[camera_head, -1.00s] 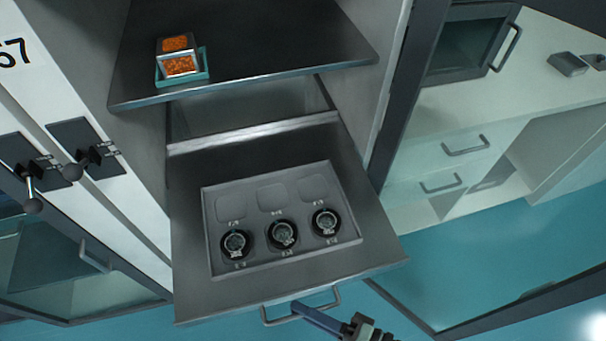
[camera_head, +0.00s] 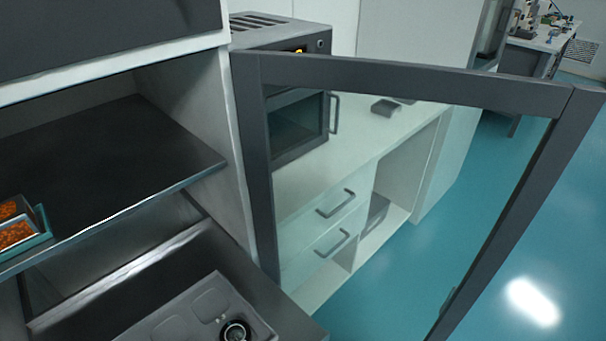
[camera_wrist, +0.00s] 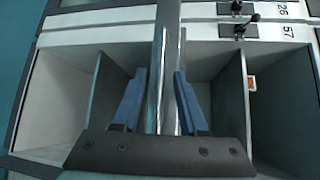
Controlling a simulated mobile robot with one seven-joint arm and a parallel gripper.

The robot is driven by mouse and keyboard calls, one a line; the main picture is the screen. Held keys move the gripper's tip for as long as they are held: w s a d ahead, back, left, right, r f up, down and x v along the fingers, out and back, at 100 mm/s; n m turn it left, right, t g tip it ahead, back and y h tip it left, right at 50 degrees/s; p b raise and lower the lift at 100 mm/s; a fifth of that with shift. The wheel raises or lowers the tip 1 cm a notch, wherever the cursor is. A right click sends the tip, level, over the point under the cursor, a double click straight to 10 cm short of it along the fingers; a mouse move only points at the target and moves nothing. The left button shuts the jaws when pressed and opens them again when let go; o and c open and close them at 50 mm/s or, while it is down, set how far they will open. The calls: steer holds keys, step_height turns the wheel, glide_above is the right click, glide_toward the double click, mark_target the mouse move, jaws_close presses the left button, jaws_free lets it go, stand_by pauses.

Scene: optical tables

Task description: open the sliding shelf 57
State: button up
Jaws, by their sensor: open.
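The sliding shelf (camera_head: 255,288) is drawn out from the cabinet at the lower left of the head view. It carries a grey tray (camera_head: 160,330) with recesses and a round dark item (camera_head: 235,331); its front and handle are out of that view. My gripper (camera_wrist: 160,75) shows only in the wrist view, blue fingers apart. A shiny grey band (camera_wrist: 163,50) runs between the fingers; it looks like the drawn-out shelf seen edge-on, and I cannot tell if they touch.
An open glass door (camera_head: 410,85) with a dark frame stands right of the shelf. A fixed shelf (camera_head: 110,150) above holds a teal holder (camera_head: 42,239) with orange contents. Behind are a counter (camera_head: 375,140) and drawers. Blue floor (camera_head: 480,225) is clear at right.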

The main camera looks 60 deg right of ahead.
steer(key=b+v, duration=0.1)
steer(key=v, duration=1.2)
steer(key=shift+b, duration=0.3)
